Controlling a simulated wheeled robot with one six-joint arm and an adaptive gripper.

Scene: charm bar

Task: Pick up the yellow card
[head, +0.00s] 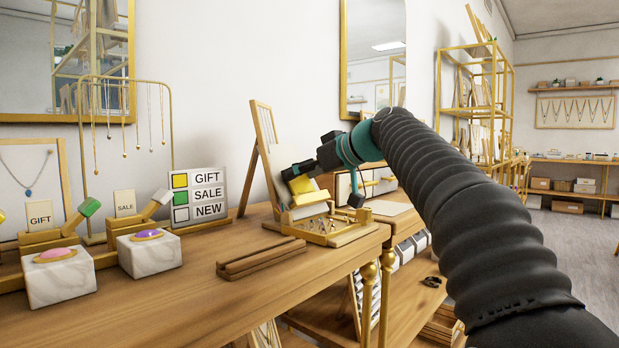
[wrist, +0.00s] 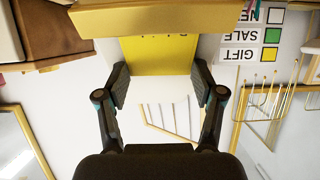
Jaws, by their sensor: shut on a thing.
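The yellow card (wrist: 160,55) is between the two fingers of my gripper (wrist: 160,88) in the wrist view, with white behind its lower part. In the head view, the yellow card (head: 301,185) shows at the end of my gripper (head: 298,172), above a small tray (head: 345,236) on the wooden counter. My gripper is shut on the card. White pieces (head: 308,200) are just below the card, and I cannot tell whether the card touches them.
A GIFT/SALE/NEW sign (head: 198,197) stands on the counter to the left. Two marble blocks (head: 150,256) with coloured tops are at the left front. A slotted wooden holder (head: 261,259) lies in front of the tray. Bare counter (head: 190,310) is at the front.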

